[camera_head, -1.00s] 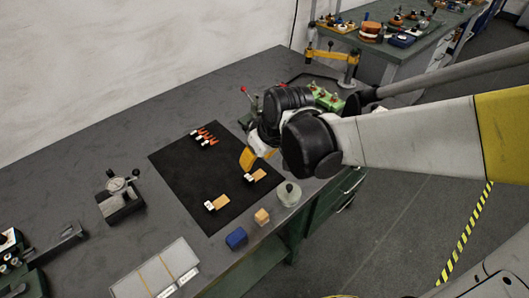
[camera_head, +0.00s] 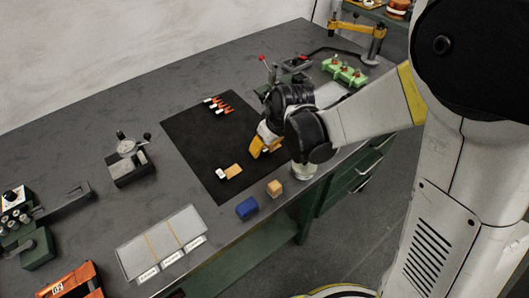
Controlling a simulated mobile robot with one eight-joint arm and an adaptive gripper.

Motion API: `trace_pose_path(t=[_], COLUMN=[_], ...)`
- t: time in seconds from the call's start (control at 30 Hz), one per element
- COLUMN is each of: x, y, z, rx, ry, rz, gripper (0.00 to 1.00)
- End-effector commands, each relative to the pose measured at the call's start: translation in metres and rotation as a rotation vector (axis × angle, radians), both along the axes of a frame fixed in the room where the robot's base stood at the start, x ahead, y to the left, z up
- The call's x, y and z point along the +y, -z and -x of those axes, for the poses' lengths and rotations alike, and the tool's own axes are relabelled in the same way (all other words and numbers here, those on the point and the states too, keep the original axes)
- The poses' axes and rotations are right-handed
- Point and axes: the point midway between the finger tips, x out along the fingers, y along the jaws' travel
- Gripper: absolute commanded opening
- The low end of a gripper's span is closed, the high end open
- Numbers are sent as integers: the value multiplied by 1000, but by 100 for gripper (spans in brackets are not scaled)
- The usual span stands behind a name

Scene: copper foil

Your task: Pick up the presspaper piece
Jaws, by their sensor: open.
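A tan piece with a white end (camera_head: 230,172) lies flat on the black mat (camera_head: 205,150), near its front edge; it may be presspaper, but I cannot tell the material. My gripper (camera_head: 258,152) is low over the right part of the mat, with its yellow fingers pointing down and open. The second tan piece seen earlier is around the fingers and cannot be clearly told from them. Contact with it cannot be judged. Several small orange-red pieces with white ends (camera_head: 218,105) lie in a row at the back of the mat.
A blue block (camera_head: 247,208), a wooden cube (camera_head: 274,188) and a pale round object (camera_head: 303,171) stand along the table's front edge. A flat labelled tray (camera_head: 160,243) lies front left. A metal device (camera_head: 130,158) stands left of the mat. Green fixtures (camera_head: 344,72) sit behind my arm.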

Motion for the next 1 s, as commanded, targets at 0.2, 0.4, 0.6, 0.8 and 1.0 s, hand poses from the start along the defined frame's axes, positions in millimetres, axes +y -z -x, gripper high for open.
trace_pose_path(t=[0.2,0.4,0.6,0.8,1.0], x=[3,3,3,3,3], y=[12,12,12,12,2], z=[-5,-4,-4,-4,-4], rx=[0,0,0,0,0], ry=[0,0,0,0,0], rz=[0,0,0,0,0], gripper=[41,13,0,0,0])
